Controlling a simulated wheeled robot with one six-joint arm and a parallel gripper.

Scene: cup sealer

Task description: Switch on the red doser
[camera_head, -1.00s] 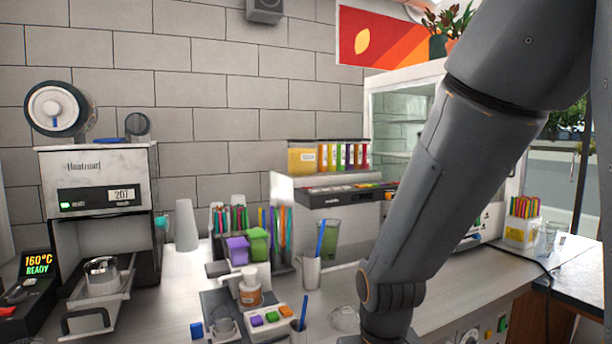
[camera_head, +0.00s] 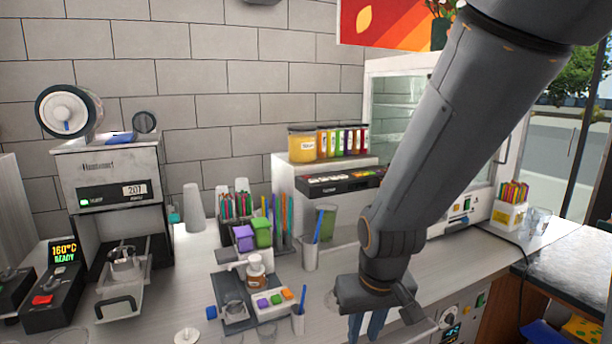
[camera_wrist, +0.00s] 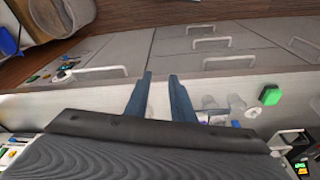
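A row of narrow coloured containers (camera_head: 342,141), with a red one (camera_head: 341,143) among them, stands on a white unit at the back of the counter. Below them is a dark panel (camera_head: 338,181) with small coloured buttons, partly hidden by my arm. I cannot tell which button belongs to the red doser, or whether it is on. My gripper (camera_head: 367,328) is low at the counter's front, right of centre, well short of the panel. In the wrist view its two blue fingers (camera_wrist: 160,76) are apart with nothing between them.
A cup with a blue straw (camera_head: 311,249) and a small tray with coloured buttons (camera_head: 268,301) stand left of my gripper. A sealing machine (camera_head: 110,190) is at the left.

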